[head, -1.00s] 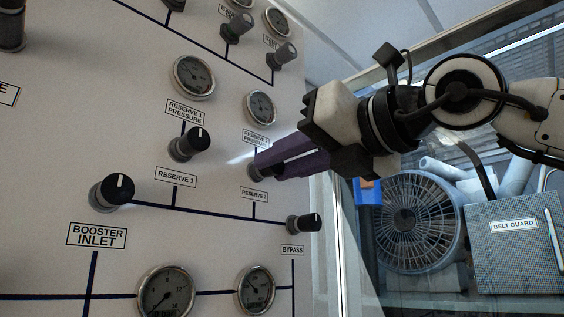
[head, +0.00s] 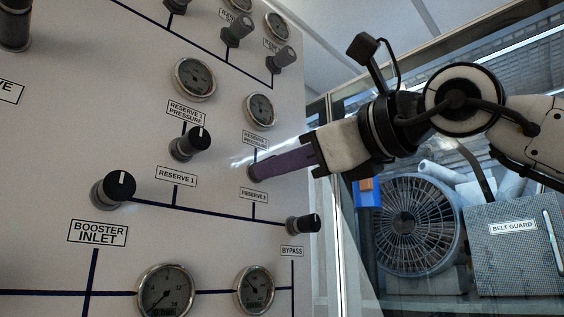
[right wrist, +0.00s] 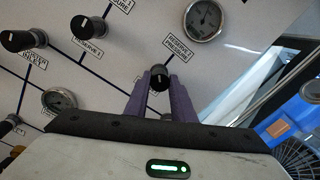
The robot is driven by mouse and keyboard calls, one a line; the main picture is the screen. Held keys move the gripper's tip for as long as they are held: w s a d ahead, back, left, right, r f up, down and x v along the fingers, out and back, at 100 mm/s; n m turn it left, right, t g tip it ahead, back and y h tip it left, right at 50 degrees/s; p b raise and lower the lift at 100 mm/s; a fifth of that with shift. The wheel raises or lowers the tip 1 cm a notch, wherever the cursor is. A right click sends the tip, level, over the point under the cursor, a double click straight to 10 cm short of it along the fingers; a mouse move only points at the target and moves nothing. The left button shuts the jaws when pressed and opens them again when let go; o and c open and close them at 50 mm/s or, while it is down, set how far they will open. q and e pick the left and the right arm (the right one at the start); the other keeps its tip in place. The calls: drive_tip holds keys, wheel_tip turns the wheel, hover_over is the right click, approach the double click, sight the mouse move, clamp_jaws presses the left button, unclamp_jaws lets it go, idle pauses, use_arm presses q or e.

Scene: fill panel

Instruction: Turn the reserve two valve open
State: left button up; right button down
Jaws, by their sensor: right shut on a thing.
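The reserve two valve is a dark round knob on the white panel, above the RESERVE 2 label (head: 254,193). In the head view the fingers hide nearly all of it. In the right wrist view the reserve two knob (right wrist: 158,75) sits between the two purple fingers. My right gripper (head: 260,169) reaches in from the right and is shut on this knob. It also shows in the right wrist view (right wrist: 158,86). The knob's pointer is too small to read surely. My left gripper is not in view.
The reserve 1 knob (head: 190,143) is to the left. The bypass knob (head: 303,223) is below right and the booster inlet knob (head: 114,189) lower left. A gauge (head: 260,111) is just above the gripper. A fan (head: 418,225) and belt guard (head: 515,250) stand behind glass at right.

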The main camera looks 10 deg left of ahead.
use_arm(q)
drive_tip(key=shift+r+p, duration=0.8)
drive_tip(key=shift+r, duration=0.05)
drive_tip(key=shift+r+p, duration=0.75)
use_arm(e)
drive_tip(key=n, duration=1.2)
drive_tip(key=n+g, duration=0.1)
drive_tip(key=n, duration=1)
drive_tip(key=shift+n+y, duration=0.3)
drive_tip(key=shift+n, duration=0.1)
drive_tip(key=shift+f, duration=0.1)
drive_tip(key=c, duration=1.5)
unclamp_jaws()
drive_tip(key=shift+c, duration=0.2)
